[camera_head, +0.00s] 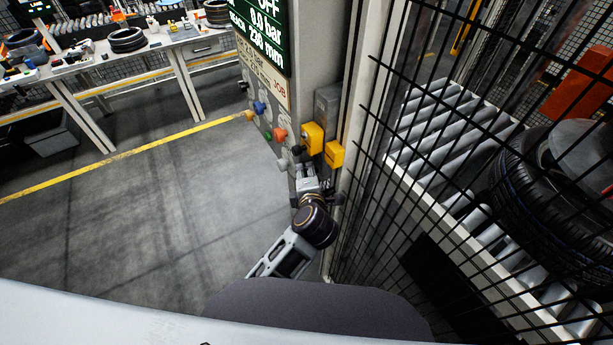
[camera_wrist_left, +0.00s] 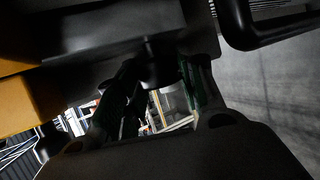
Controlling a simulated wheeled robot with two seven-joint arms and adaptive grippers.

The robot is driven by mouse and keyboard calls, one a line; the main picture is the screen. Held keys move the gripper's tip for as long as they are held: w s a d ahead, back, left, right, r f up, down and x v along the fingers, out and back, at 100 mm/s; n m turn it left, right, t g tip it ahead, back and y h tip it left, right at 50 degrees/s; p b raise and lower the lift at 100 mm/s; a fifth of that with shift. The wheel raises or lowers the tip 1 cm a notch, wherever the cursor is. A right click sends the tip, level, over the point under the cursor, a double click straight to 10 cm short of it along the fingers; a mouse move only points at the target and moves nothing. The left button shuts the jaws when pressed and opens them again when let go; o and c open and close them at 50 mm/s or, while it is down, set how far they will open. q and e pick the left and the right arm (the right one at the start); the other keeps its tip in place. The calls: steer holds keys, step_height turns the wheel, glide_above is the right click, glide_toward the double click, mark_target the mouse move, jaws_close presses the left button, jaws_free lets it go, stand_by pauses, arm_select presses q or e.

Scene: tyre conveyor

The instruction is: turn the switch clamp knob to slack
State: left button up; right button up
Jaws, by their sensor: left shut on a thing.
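The control panel (camera_head: 283,90) stands upright beside the fence, with several coloured knobs and buttons on its face. My left gripper (camera_head: 299,166) is at the panel's lower part, below the yellow boxes. In the left wrist view its fingers (camera_wrist_left: 160,78) are shut on a dark knob (camera_wrist_left: 157,62) that sticks out from a dark block (camera_wrist_left: 120,30). The knob is mostly hidden by my gripper in the head view. The wrist picture is too dark to tell which way the knob points. My right gripper is not in view.
Two yellow boxes (camera_head: 313,137) jut out just above my left gripper. A black mesh fence (camera_head: 440,185) stands close on the right, with a roller conveyor (camera_head: 437,125) and a tyre (camera_head: 545,200) behind it. Open floor (camera_head: 150,220) lies left; a workbench (camera_head: 165,42) stands farther back.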

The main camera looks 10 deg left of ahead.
arm_select(q)
steer(key=o, duration=0.9)
steer(key=shift+s+f, duration=0.1)
steer(key=shift+f, duration=0.15)
steer(key=shift+o, duration=0.5)
steer(key=shift+r, duration=0.15)
steer(key=shift+s+r, duration=0.1)
steer(key=v, duration=0.7)
steer(key=shift+s+d, duration=0.1)
steer(key=shift+s, duration=0.05)
